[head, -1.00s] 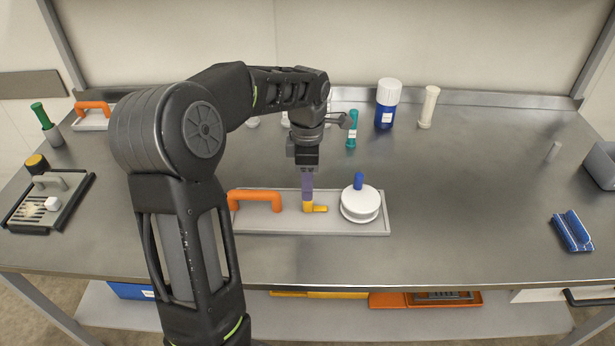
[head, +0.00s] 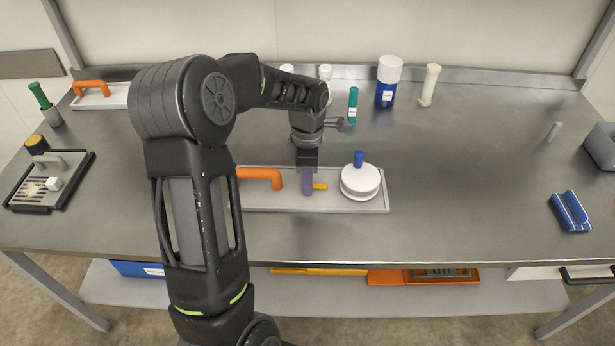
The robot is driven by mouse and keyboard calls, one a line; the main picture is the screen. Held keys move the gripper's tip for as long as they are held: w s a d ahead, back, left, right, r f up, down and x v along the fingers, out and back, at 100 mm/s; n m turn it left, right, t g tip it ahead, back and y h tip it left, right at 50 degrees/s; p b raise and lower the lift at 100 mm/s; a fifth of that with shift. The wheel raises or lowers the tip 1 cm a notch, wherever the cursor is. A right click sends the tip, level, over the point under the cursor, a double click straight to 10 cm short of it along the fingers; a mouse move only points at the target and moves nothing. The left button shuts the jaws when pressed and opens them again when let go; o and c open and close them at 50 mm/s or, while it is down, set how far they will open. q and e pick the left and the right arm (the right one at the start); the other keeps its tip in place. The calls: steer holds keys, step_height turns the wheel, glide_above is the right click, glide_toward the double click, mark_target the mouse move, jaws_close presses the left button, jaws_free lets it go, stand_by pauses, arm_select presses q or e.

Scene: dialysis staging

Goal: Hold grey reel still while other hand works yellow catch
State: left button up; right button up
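The reel (head: 360,183), pale grey-white with a blue knob on top, sits at the right end of a light grey tray-like board (head: 340,205). The yellow catch (head: 320,186) is on the same board, left of the reel; only its short arm shows. My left gripper (head: 307,188) points down over the catch, its purple fingers hiding the catch's upright part. The fingers overlap in this view, so I cannot tell whether they are open or shut on it. No gripper touches the reel. My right gripper is not in view.
An orange handle (head: 260,177) stands on the board's left part. Behind are a teal-capped tube (head: 353,105), a blue bottle with white cap (head: 387,85) and a cream cylinder (head: 429,86). A blue rack (head: 570,211) lies at right.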

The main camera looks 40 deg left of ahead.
arm_select(q)
jaws_close()
stand_by(1.0)
steer(key=shift+o, duration=1.7)
jaws_free()
step_height(320, 180, up, 12)
steer(key=shift+c, duration=0.4)
